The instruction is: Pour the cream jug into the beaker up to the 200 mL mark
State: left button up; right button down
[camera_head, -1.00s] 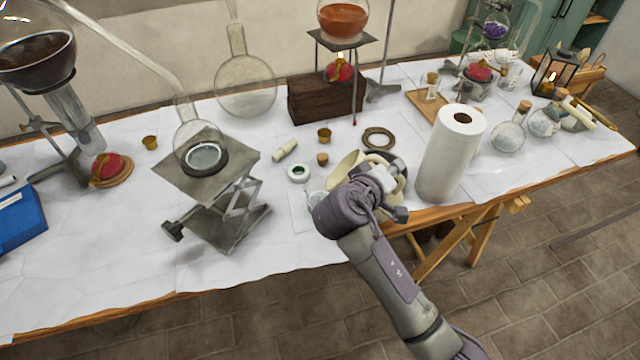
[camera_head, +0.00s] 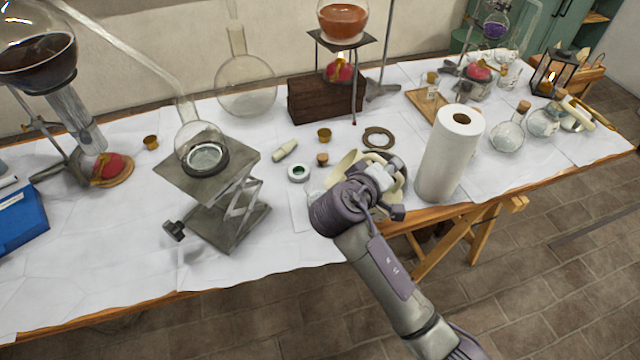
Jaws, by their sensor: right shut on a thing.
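My right gripper (camera_head: 384,182) is over the table's front edge, left of the paper roll. It is shut on the cream jug (camera_head: 344,165), whose pale rim and side show just left of and behind the gripper. The jug looks tilted; its spout and most of its body are hidden by my wrist. I cannot make out the beaker clearly; a faint clear glass edge (camera_head: 316,194) shows left of my wrist, and the rest there is hidden. No liquid stream or 200 mL mark is visible. My left gripper is not in view.
A white paper roll (camera_head: 449,155) stands close right of the gripper. A lab jack (camera_head: 222,215) stands to the left.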

jog(key=shift+w+a+r+n+h+p, duration=0.25)
jog(key=shift+a+r+n+h+p, duration=0.3)
jog(key=shift+r+p, duration=0.5)
dwell(2.2)
jog(key=shift+f, duration=0.3)
dwell(1.2)
